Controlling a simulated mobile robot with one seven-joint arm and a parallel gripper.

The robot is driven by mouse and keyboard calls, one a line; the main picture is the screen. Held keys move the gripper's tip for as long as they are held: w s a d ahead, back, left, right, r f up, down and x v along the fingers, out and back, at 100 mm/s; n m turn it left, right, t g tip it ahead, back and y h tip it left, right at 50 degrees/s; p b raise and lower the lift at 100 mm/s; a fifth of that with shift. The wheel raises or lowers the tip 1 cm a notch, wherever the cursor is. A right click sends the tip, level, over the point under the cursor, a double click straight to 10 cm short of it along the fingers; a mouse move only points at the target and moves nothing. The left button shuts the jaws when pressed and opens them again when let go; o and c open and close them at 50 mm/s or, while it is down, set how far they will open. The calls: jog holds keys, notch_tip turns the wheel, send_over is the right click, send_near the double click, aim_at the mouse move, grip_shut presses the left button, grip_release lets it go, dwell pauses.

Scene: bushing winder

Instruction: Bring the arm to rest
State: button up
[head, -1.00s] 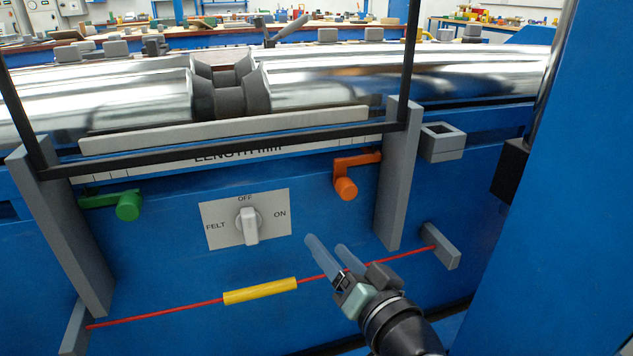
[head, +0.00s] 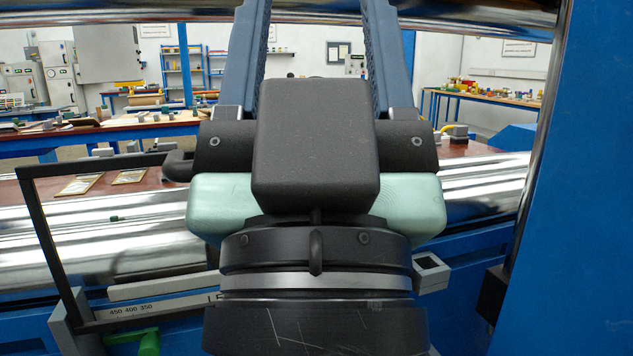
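My gripper (head: 319,15) fills the middle of the head view, very close to the camera. Its black wrist and pale green and black body point upward. Its two dark blue fingers stand well apart, with a clear gap and background showing between them. Nothing shows between the visible parts of the fingers. Their tips reach the top edge of the picture and may be cut off. The gripper hides the middle of the machine behind it, including most of the scale strip (head: 145,310).
A shiny roller (head: 90,245) runs across behind the gripper, with another (head: 490,15) at the top. A black frame (head: 45,235) and green lever (head: 148,343) are at left. A grey square block (head: 431,272) and blue column (head: 590,200) are at right.

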notch_tip(320, 180, up, 24)
jog(key=p, duration=2.2)
